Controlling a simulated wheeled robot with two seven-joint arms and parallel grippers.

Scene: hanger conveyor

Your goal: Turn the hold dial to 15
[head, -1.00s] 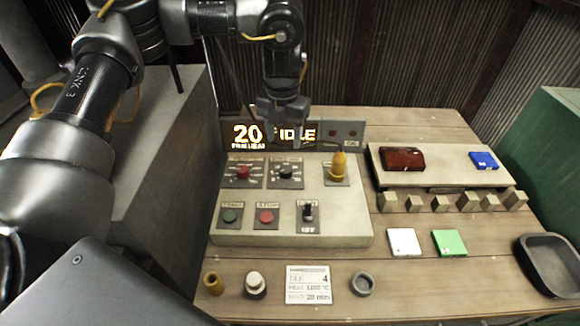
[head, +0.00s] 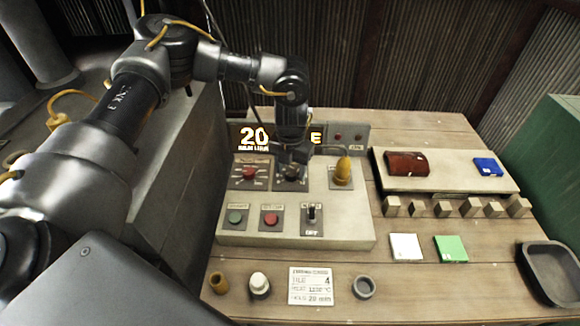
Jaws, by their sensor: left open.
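The control panel (head: 345,220) carries two dials: one with a red knob (head: 249,174) and, to its right, one with a dark knob (head: 292,174). Their labels are too small to read, so I cannot tell which is the hold dial. My left gripper (head: 291,164) is open, pointing down right at the dark-knobbed dial and partly covering it. I cannot tell whether its fingers touch the knob. The lit display (head: 254,136) behind reads 20; its status word is mostly hidden by my gripper. My right gripper is not in view.
A yellow lamp-like piece (head: 343,170) stands right of the dials. Green (head: 235,218) and red (head: 270,219) buttons and a toggle switch (head: 312,213) sit in front. A printed card (head: 310,286) lies nearer, a dark tray (head: 553,272) at right.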

